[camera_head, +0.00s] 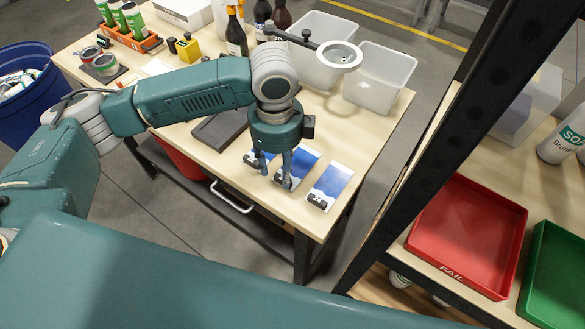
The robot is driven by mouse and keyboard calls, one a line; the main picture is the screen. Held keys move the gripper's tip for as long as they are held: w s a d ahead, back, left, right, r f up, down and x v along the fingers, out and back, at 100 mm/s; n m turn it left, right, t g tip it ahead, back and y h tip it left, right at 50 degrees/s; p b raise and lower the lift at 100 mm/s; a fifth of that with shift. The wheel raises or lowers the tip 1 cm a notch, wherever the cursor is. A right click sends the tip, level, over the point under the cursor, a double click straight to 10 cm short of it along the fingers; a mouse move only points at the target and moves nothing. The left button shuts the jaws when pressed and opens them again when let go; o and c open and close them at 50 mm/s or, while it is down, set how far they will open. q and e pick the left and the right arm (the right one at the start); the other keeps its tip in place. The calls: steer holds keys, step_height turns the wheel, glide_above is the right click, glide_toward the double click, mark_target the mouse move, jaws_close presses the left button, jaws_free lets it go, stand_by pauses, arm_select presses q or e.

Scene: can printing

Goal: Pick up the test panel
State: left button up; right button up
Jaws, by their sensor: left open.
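Test panels, thin flat cards with blue and white print, lie side by side near the front edge of the wooden table. The right panel (331,186) is uncovered and has a dark label at its lower end. The middle panel (306,161) is partly hidden by my fingers, and the left panel (248,156) is mostly hidden. My left gripper (276,178) points down over the left and middle panels, with its two fingers apart and nothing seen between them. I cannot tell whether the fingertips touch a panel. My right gripper is not in view.
A dark tray (219,130) lies left of the panels. A ring magnifier (339,56), clear bins (381,77) and bottles (236,36) stand behind. A shelf at right holds a red FAIL tray (468,235) and a green tray (553,275). A dark post (440,130) stands between.

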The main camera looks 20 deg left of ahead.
mark_target(281, 178)
arm_select(q)
steer(key=shift+w+d+f+p, duration=0.15)
steer(key=shift+f+p, duration=0.15)
steer(key=shift+f, duration=0.35)
steer(key=shift+w+a+f+p, duration=0.15)
steer(key=shift+f+p, duration=0.15)
steer(key=shift+f, duration=0.3)
step_height(281, 178, down, 2)
steer(key=shift+s+d+f, duration=0.1)
steer(key=shift+s+f, duration=0.05)
steer(key=shift+f, duration=0.2)
steer(key=shift+c, duration=1)
jaws_close()
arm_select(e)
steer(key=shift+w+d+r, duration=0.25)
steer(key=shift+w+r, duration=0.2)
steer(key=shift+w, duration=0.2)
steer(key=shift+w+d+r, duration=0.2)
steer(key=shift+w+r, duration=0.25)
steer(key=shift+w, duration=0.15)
